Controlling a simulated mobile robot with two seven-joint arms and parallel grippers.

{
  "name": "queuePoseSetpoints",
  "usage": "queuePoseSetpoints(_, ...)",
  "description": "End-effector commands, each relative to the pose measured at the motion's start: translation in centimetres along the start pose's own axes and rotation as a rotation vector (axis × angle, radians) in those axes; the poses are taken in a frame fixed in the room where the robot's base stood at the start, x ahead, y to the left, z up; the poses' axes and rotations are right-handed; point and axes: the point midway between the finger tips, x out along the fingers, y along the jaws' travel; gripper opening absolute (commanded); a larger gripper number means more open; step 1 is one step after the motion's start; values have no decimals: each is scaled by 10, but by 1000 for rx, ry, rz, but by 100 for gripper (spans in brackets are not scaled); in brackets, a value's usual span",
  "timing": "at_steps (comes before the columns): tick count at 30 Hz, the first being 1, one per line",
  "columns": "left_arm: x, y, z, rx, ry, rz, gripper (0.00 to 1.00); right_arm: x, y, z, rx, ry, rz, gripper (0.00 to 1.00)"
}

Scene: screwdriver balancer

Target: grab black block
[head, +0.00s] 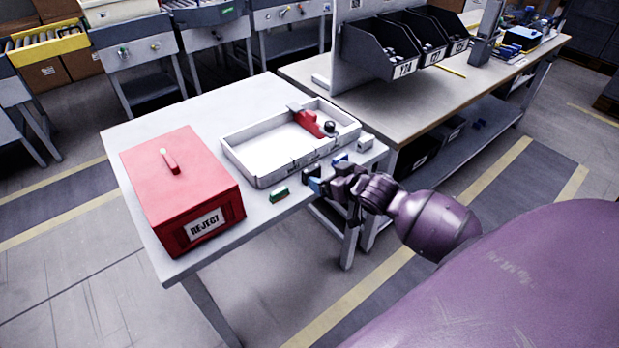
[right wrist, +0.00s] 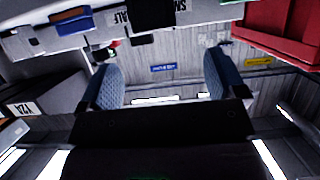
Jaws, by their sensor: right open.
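The black block (head: 312,172) sits near the front edge of the table, in front of the white tray. In the right wrist view the black block (right wrist: 152,13) shows at the top, beyond and between the two fingers and partly cut off. My right gripper (head: 318,185) is open, close to the black block on its near side. In the wrist view the blue-padded fingers of my right gripper (right wrist: 162,65) stand apart with nothing between them. The head view does not show clearly whether they touch the block. My left gripper is not in view.
A green block (head: 279,194) lies left of the black one; a blue block (head: 339,159) and a pale block (head: 366,143) lie right. The white tray (head: 250,178) holds a red and black item. A red REJECT box (head: 185,185) stands at left. The table's back left is clear.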

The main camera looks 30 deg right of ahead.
Motion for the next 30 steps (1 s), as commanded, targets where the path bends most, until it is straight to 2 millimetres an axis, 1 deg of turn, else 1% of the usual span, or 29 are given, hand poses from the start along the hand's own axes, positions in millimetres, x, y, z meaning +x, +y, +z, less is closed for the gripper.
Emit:
queuePoseSetpoints(6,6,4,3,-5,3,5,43,32,0,2,0,-1,-1,89)
queuePoseSetpoints(9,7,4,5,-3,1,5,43,43,0,2,0,-1,-1,89)
queuePoseSetpoints(16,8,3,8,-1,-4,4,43,55,1,3,-1,0,0,89)
queuePoseSetpoints(21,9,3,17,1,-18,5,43,78,5,9,-2,-2,0,89)
queuePoseSetpoints(24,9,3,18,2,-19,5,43,90,6,10,-2,-1,0,89)
queuePoseSetpoints(27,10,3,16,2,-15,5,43,99,6,10,-2,-2,0,89)
queuePoseSetpoints(30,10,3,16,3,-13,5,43,102,5,9,-2,-1,-1,89)
